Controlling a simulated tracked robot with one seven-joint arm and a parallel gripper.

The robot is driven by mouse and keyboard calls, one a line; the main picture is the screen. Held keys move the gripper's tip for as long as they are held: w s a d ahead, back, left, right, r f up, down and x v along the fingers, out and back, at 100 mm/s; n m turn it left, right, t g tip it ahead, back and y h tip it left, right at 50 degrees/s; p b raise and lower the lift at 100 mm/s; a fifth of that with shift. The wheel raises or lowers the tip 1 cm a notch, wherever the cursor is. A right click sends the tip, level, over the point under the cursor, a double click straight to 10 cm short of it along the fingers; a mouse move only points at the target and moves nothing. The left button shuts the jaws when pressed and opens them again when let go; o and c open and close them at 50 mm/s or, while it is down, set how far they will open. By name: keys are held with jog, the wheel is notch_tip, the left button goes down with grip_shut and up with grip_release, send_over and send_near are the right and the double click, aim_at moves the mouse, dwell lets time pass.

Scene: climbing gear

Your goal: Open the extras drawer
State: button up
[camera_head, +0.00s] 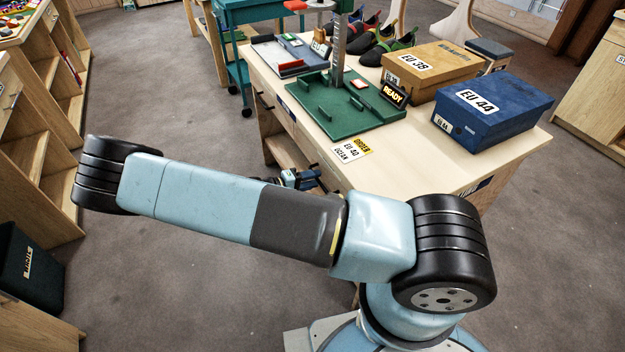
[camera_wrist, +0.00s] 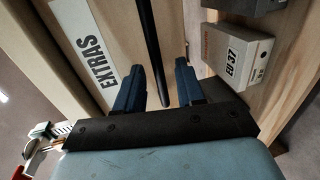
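The extras drawer front (camera_wrist: 62,62) fills the upper left of the wrist view, pale wood with a white label (camera_wrist: 88,45) reading EXTRAS. Its long black bar handle (camera_wrist: 150,40) runs down the middle of that view. My gripper (camera_wrist: 158,80) is open, its two dark blue fingers on either side of the handle. Gaps show between the bar and both fingers. In the head view my gripper (camera_head: 299,180) is low beside the workbench's left side, partly hidden by my arm. The drawer front is not clear there. I cannot tell whether the drawer is fully shut.
A grey EU 37 box (camera_wrist: 236,58) sits on a wooden shelf right of the gripper. Floor left of the bench is clear.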

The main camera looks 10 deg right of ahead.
jog(key=shift+d, duration=0.25)
jog(key=shift+c, duration=0.5)
grip_shut()
jog(key=shift+a+f, duration=0.1)
